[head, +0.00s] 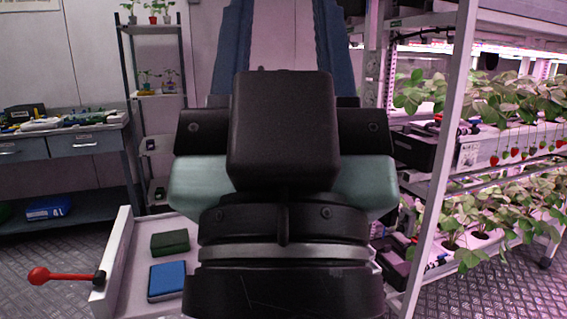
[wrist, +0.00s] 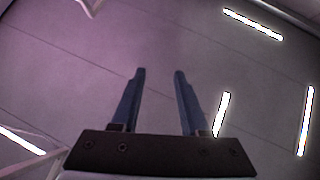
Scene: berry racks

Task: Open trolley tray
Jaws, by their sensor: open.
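The trolley tray (head: 121,262) is in the head view at the lower left, a white-walled tray partly hidden behind my arm. A red ball-ended handle (head: 62,276) sticks out to the left from a black mount on its left wall. A green box (head: 170,243) and a blue box (head: 167,281) lie in it. My gripper shows in the wrist view, its two blue fingers (wrist: 159,75) apart with nothing between them, pointing up towards the ceiling. In the head view my arm fills the middle, and the fingers rise at the top, well above the tray.
Berry racks with plants (head: 490,100) stand close on the right, behind a white upright post (head: 440,150). A workbench with drawers (head: 62,143) is at the left, next to a narrow shelf (head: 156,95). Metal floor is free at the lower left.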

